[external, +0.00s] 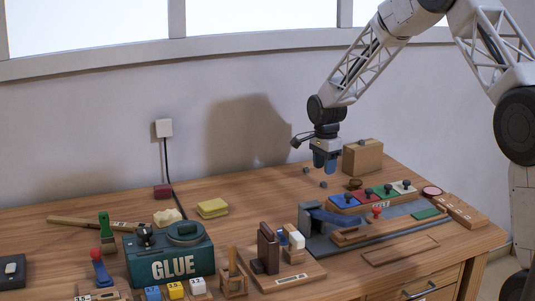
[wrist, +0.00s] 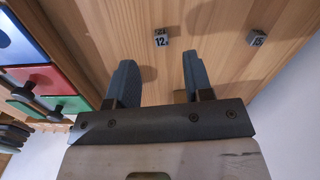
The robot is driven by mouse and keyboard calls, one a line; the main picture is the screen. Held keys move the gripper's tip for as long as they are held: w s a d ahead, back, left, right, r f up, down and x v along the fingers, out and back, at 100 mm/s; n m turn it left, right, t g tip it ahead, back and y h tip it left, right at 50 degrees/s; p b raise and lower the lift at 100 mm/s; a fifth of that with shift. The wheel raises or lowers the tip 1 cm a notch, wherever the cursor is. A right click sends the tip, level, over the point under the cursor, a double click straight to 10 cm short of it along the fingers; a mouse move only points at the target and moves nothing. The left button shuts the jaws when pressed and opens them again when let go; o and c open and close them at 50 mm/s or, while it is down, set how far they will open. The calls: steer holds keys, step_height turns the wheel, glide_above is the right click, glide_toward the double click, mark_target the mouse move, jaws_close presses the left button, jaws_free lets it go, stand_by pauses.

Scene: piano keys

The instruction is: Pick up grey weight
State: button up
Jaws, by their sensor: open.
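Two small grey weights lie on the wooden table. In the wrist view one is marked 12 (wrist: 161,38) and the other looks marked 15 (wrist: 257,38). In the external view they show as small dark cubes, one farther back (external: 306,170) and one nearer (external: 323,184). My gripper (external: 325,170) is above the table close to these cubes, fingers pointing down. In the wrist view my gripper (wrist: 160,62) is open and empty, and the weight marked 12 shows beyond the gap between the fingertips. The other weight is off to the right.
A row of blue, red, green and white panels with dark knobs (external: 375,194) stands nearby on the right. A wooden box (external: 362,157) stands behind it. A green glue box (external: 170,257) and wooden holders (external: 280,270) are at the front. Table left of the cubes is clear.

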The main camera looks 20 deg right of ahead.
mark_target(325, 183)
steer(key=shift+w+f, duration=0.1)
steer(key=shift+f, duration=2.45)
jaws_close()
